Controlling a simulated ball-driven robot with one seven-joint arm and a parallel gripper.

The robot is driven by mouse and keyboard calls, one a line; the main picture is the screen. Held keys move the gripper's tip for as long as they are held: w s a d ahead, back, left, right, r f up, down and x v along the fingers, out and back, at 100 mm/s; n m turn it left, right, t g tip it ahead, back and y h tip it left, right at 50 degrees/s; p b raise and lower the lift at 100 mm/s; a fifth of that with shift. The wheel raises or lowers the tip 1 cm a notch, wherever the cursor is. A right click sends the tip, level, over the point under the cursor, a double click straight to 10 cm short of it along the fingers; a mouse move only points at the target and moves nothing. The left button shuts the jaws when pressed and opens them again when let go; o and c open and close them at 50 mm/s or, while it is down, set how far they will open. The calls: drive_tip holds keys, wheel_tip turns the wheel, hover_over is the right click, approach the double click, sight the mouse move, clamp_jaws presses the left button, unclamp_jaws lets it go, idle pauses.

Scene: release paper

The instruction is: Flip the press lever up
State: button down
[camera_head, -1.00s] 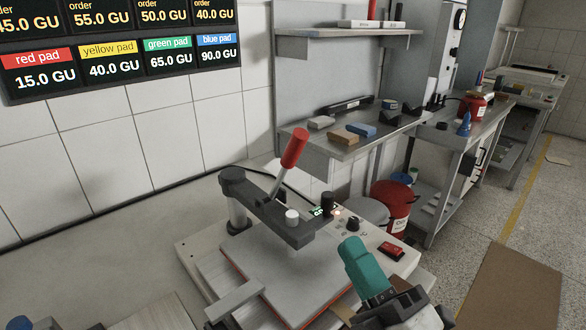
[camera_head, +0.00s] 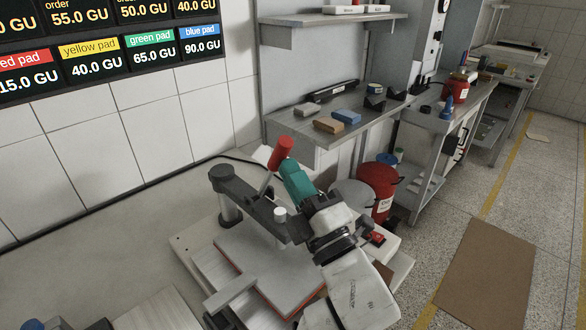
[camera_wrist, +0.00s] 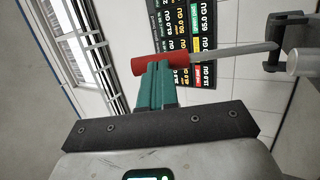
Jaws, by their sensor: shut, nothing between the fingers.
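The press lever is a metal rod with a red handle (camera_head: 281,152), rising tilted from the dark arm of the heat press (camera_head: 262,262). In the wrist view the red handle (camera_wrist: 172,64) lies across just beyond the fingertips, its rod running to the right. My gripper (camera_head: 288,170) has teal fingers, shut with nothing between them. Its tips are at the handle's right side in the head view, touching or very close; I cannot tell which. In the wrist view my gripper (camera_wrist: 156,70) covers part of the handle's lower edge. My arm hides the press's right part.
A wall shelf (camera_head: 330,130) with small blocks and a red bucket (camera_head: 376,190) stand behind the press. A black price board (camera_head: 110,50) hangs on the wall at left. Open floor with a brown mat (camera_head: 485,272) lies at right.

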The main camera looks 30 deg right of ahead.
sight(279, 156)
idle(0.3)
drive_tip(key=x, duration=0.3)
drive_tip(key=a+p+x, duration=0.1)
drive_tip(key=x, duration=0.1)
drive_tip(key=shift+s+r, duration=0.2)
drive_tip(key=shift+r, duration=0.35)
